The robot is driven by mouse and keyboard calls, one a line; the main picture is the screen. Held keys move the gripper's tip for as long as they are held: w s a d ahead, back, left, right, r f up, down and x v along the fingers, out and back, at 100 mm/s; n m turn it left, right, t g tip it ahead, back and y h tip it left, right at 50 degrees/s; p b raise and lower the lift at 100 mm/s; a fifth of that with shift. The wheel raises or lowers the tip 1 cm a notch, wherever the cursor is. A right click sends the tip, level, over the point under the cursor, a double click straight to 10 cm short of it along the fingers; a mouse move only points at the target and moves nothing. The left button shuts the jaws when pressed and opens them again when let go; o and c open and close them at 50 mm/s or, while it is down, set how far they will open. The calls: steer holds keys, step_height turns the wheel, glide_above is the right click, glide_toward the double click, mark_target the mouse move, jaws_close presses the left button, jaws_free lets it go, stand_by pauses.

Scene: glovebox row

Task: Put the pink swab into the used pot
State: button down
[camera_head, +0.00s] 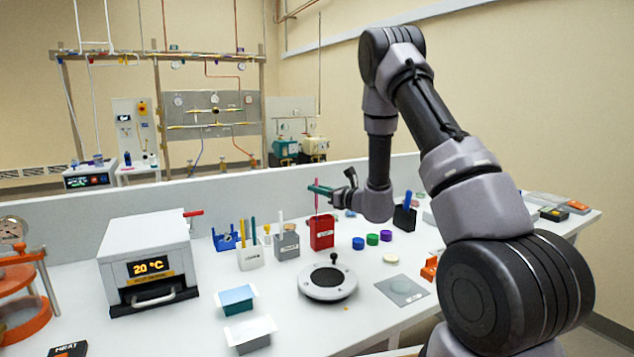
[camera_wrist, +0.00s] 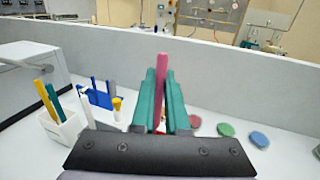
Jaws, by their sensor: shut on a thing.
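The pink swab (camera_head: 317,202) stands upright between the teal fingers of my gripper (camera_head: 315,188), which is shut on it. In the wrist view the swab (camera_wrist: 161,64) rises above the fingertips (camera_wrist: 160,76). A red pot (camera_head: 322,235) with a label too small to read is directly below the gripper on the bench. The swab's lower end reaches about the pot's mouth; I cannot tell whether it is inside. In the wrist view the fingers hide most of the pot. A white pot (camera_head: 250,259) with several coloured sticks and a grey pot (camera_head: 286,246) stand to the left.
A blue rack (camera_head: 227,240) is behind the white pot. A black holder (camera_head: 405,217) stands further right. A round grey device (camera_head: 328,283) is in front, and a white oven (camera_head: 148,262) is at left.

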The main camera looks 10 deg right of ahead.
mark_target(317, 179)
steer(key=shift+f, duration=2.6)
steer(key=shift+f, duration=0.5)
steer(key=c, duration=0.8)
jaws_free()
steer(key=shift+c, duration=0.2)
steer(key=shift+r, duration=4.5)
steer(key=shift+r, duration=0.1)
